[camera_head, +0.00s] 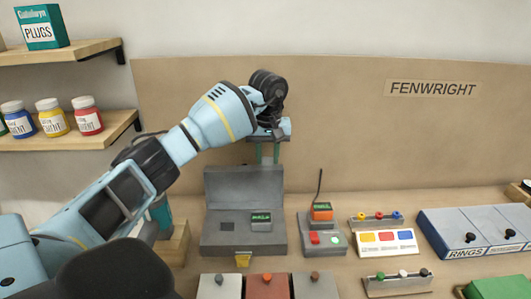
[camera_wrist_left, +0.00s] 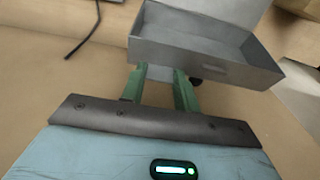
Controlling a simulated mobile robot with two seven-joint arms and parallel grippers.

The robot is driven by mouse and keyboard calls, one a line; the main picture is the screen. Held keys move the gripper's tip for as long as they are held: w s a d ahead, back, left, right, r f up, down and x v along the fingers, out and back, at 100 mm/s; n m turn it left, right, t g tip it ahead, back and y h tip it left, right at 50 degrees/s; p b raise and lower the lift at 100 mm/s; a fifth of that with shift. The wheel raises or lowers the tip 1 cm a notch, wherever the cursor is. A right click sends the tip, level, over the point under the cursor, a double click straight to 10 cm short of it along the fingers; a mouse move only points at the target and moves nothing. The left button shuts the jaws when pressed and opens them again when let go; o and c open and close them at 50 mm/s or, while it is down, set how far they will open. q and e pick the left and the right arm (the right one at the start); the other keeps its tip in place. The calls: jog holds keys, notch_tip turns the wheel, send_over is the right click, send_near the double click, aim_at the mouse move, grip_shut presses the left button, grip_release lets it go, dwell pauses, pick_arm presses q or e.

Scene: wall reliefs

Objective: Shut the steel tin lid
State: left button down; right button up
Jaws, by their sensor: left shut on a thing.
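The steel tin (camera_head: 218,243) is a grey box on the bench with a yellow latch on its front. Its lid (camera_head: 235,187) stands up at the back, open. A small green-labelled block sits on the tin's right half, beside a dark square recess. My left gripper (camera_head: 267,160) reaches down from above, its green fingers at the lid's top edge near the right corner. In the left wrist view the fingers (camera_wrist_left: 159,88) meet the edge of a grey hollow steel part (camera_wrist_left: 215,68), and are shut on the lid. Their tips are partly hidden. My right gripper is out of view.
Right of the tin stand an orange device (camera_head: 322,212) with a cable, a panel of coloured buttons (camera_head: 386,242) and a RINGS box (camera_head: 478,230). Several blocks line the front. Shelves (camera_head: 75,140) with jars are on the left. A brown backboard is behind.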

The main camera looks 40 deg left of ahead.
pick_arm(q)
jog(key=s+d+t+p, duration=0.1)
jog(key=s+d+r+t+y+p, duration=0.1)
jog(key=s+d+y, duration=0.1)
jog(key=s, duration=0.1)
jog(key=shift+d+r+t+p, duration=0.1)
jog(key=shift+r+t+p, duration=0.15)
jog(key=shift+t+p, duration=0.15)
jog(key=shift+s+d+f+t+y, duration=0.15)
jog(key=shift+s+d+f+y, duration=0.1)
jog(key=shift+s+d, duration=0.35)
jog(key=shift+s+d+f+t+y, duration=0.15)
jog(key=shift+s+d+f+y, duration=0.1)
jog(key=shift+s+d, duration=0.3)
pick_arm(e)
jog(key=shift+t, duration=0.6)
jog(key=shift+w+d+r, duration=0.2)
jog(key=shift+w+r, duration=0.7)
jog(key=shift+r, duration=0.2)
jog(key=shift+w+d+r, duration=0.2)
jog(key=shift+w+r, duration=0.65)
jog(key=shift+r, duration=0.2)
